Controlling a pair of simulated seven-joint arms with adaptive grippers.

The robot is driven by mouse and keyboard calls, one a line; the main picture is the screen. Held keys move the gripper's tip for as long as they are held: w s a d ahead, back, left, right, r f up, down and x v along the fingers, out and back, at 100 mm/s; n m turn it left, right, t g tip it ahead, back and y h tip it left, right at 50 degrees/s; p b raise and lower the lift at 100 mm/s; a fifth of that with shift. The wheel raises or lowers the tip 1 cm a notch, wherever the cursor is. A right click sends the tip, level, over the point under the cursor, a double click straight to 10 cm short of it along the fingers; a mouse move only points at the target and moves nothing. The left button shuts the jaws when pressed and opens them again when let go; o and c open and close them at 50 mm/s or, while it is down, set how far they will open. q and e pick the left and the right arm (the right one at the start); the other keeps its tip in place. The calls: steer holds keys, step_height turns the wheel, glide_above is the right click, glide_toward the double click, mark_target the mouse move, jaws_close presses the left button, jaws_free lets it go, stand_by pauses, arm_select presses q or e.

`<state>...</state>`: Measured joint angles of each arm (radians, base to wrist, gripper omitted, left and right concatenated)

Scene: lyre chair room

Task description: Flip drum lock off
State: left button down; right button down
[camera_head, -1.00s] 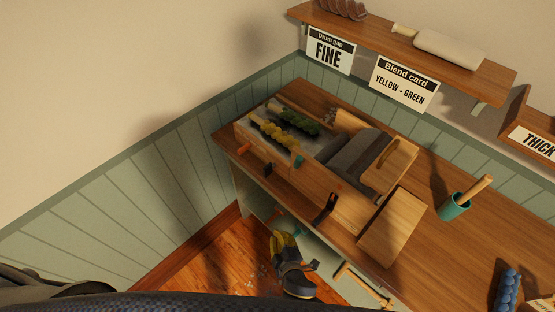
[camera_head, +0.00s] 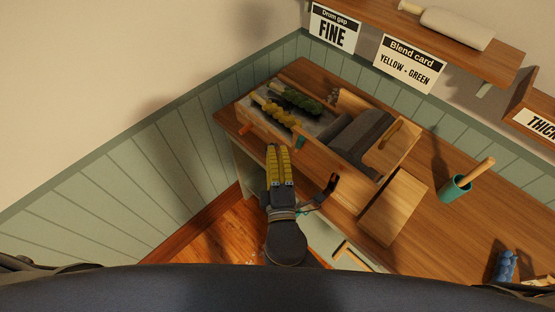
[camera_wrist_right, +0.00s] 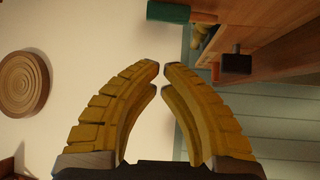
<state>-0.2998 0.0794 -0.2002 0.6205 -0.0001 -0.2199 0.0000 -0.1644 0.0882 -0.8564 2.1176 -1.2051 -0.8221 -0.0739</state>
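The wooden drum machine sits on the bench, with a grey drum (camera_head: 357,140) and a wooden side panel (camera_head: 345,150). A dark upright lever (camera_head: 331,185) stands at its front edge. I cannot tell for sure which part is the drum lock. My right gripper (camera_head: 279,150), with yellow ribbed fingers, points at the bench's front edge, left of the lever. Its fingertips (camera_wrist_right: 162,67) nearly meet, with nothing between them. In the right wrist view a black block (camera_wrist_right: 236,64) and a teal handle (camera_wrist_right: 168,12) show beyond the fingers. My left gripper is not in view.
Yellow and green fibre tufts (camera_head: 280,113) lie on the machine's left tray. A wooden board (camera_head: 393,207) and a teal cup (camera_head: 455,188) stand to the right. A wall shelf (camera_head: 480,66) is above.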

mark_target(299, 145)
steer(key=shift+w+d, duration=0.65)
steer(key=shift+w, duration=0.35)
steer(key=shift+w+d, duration=0.6)
steer(key=shift+w, duration=0.4)
